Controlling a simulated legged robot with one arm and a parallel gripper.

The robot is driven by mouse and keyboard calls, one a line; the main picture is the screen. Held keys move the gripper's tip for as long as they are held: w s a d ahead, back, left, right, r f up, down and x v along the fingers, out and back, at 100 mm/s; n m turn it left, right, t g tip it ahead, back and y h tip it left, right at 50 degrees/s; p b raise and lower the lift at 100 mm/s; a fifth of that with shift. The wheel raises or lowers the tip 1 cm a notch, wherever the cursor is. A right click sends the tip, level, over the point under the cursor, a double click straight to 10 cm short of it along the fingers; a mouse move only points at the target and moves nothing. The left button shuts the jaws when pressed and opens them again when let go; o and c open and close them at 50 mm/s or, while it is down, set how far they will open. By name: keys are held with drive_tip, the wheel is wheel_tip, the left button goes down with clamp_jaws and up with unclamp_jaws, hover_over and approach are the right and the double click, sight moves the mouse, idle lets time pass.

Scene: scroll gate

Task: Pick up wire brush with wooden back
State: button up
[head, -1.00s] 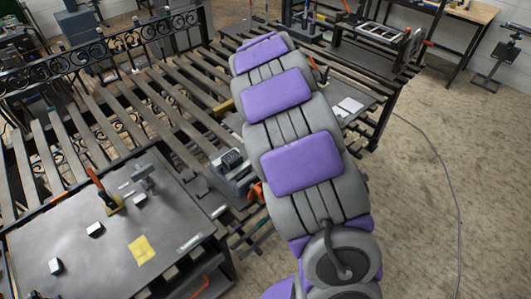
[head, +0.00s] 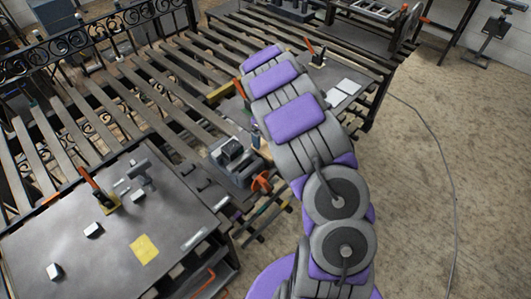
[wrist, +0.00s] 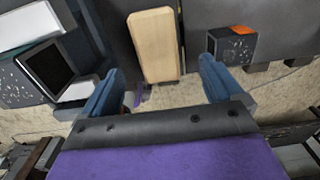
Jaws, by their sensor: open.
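A pale wooden block (wrist: 154,45), which looks like the wooden back of the wire brush, lies on a dark surface in the wrist view. No bristles show. My gripper (wrist: 160,68) is open, its two blue fingers apart, one on each side of the near end of the wood. Nothing is held. Whether the fingers are above the wood or level with it, I cannot tell.
A dark box with an orange top (wrist: 231,44) stands right of the wood, and a dark open-faced block (wrist: 48,70) stands left. The slatted metal bench (head: 150,90) runs alongside my arm. A grey table (head: 60,235) with small blocks is at lower left.

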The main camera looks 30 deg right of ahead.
sight(265, 148)
wheel_tip(265, 148, down, 9)
drive_tip(key=shift+a+r+b, duration=0.15)
drive_tip(key=shift+r+b, duration=0.05)
drive_tip(key=shift+b, duration=0.5)
drive_tip(key=c, duration=1.2)
